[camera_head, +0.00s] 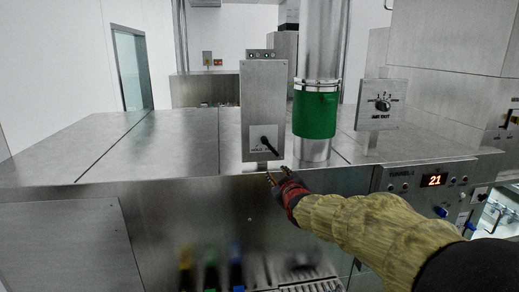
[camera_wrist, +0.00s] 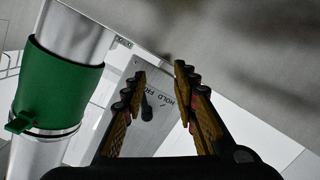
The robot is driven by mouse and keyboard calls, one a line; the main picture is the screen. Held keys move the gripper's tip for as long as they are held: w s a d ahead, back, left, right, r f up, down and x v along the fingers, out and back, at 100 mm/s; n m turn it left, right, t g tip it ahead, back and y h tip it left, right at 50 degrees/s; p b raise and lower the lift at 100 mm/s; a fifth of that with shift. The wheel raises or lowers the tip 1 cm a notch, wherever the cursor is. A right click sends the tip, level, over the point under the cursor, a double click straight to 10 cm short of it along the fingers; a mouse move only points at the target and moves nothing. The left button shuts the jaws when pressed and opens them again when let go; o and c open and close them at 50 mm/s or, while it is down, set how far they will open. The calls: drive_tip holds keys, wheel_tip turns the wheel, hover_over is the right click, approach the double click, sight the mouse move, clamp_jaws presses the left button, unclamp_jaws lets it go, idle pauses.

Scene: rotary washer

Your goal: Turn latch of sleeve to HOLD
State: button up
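The latch (camera_head: 268,145) is a small black lever on a pale label plate, low on the front of an upright metal box. In the head view its handle slants down to the right. In the wrist view the black lever (camera_wrist: 146,108) shows between my fingers, beside printed text that includes HOLD. The sleeve could be the green band (camera_head: 314,114) around the steel pipe right of the box; I cannot tell for sure. My gripper (camera_head: 276,176) is just below and in front of the latch, apart from it. Its fingertips (camera_wrist: 160,73) are spread with nothing held.
The steel pipe (camera_head: 313,149) stands close to the right of the metal box (camera_head: 263,95). A small panel with a rotary knob (camera_head: 382,103) stands farther right. A control panel with a red display (camera_head: 434,180) is at the front right. The metal top left of the box is clear.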

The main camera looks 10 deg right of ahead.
drive_tip(key=n+t, duration=0.1)
drive_tip(key=t, duration=0.1)
approach(274, 152)
drive_tip(key=w, duration=0.2)
drive_tip(key=shift+w+r+p, duration=0.1)
drive_tip(key=shift+w+p, duration=0.85)
drive_tip(key=shift+w, duration=2.95)
drive_tip(key=shift+c, duration=0.6)
clamp_jaws()
